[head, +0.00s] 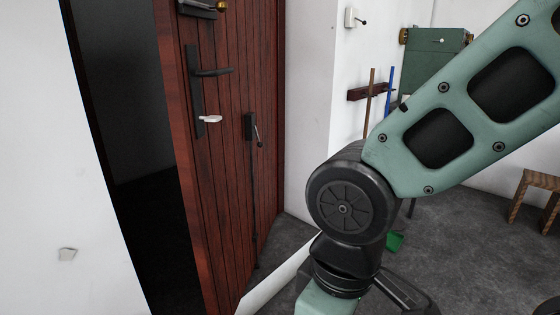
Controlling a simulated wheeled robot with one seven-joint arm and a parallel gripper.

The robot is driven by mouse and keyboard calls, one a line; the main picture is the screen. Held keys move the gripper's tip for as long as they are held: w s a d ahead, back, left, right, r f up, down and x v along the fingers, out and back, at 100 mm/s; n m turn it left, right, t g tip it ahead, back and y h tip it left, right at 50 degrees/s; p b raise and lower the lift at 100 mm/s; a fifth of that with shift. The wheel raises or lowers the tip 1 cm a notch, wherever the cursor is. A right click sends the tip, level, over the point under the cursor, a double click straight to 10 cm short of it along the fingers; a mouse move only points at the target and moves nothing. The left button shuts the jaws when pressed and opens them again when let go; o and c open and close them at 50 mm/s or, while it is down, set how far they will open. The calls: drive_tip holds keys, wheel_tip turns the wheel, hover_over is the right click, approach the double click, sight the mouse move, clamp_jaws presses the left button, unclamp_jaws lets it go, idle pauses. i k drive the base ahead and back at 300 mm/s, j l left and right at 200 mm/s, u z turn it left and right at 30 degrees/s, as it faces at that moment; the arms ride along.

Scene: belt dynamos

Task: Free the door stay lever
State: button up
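A dark red plank door (228,170) stands ajar at the left of centre. A slim black door stay (252,200) runs down its face almost to the floor. At the top of the stay is a small lever (257,134) with a pale grip, slanting slightly. I cannot tell whether the foot of the stay touches the floor. My arm crosses the right half of the head view and bends down at the bottom centre, to the right of the door.
The door also carries a black handle (213,72), a white thumb-turn (209,119) and a brass knob (222,6). A dark opening (125,130) lies left of it. A wooden stool (536,190) stands at the right.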

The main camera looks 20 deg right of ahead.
sight(260, 145)
drive_tip(key=k+l, duration=0.3)
drive_tip(key=i+l+u, duration=0.4)
drive_tip(key=i+l, duration=0.8)
